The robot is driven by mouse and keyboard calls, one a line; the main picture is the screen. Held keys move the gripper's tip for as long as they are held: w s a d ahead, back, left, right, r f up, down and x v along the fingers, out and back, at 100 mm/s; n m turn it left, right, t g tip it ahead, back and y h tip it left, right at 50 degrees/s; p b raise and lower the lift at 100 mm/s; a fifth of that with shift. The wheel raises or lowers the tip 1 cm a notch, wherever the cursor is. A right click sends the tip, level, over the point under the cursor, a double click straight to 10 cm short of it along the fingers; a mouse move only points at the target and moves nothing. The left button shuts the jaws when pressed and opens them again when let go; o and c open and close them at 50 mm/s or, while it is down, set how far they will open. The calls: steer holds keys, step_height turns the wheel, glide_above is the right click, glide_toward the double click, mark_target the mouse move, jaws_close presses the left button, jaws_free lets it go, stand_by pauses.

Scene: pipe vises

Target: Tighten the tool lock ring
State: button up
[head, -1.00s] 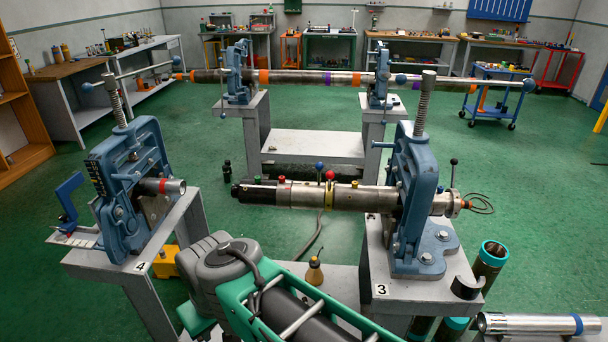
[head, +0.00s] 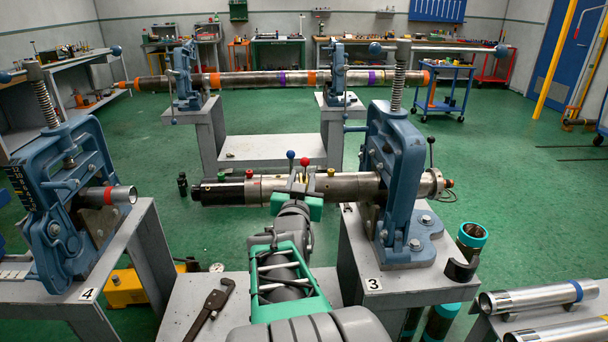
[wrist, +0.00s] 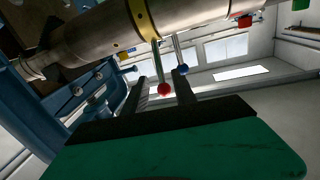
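The steel tool (head: 350,186) lies level, clamped in the blue vise (head: 395,165) on stand 3. Its yellow lock ring shows in the wrist view (wrist: 146,24), with two rod handles ending in a red ball (wrist: 164,90) and a blue ball (wrist: 183,70). In the head view the red ball (head: 304,161) and blue ball (head: 291,155) stand above the tool, and my gripper hides most of the ring. My gripper (head: 302,181) is open at the ring. In the wrist view the red ball appears between its dark fingers, the blue ball near the right fingertip; contact is unclear.
A second blue vise (head: 75,195) on stand 4 is at the left. A pipe wrench (head: 212,305) lies on the low grey bench. Loose steel pipes (head: 540,297) lie at the lower right. A long pipe (head: 260,79) spans two vises behind.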

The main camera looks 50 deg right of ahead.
mark_target(305, 170)
steer(key=x, duration=0.5)
steer(key=shift+w+d, duration=0.1)
steer(key=shift+d, duration=0.1)
jaws_close()
stand_by(1.1)
steer(key=shift+p, duration=0.3)
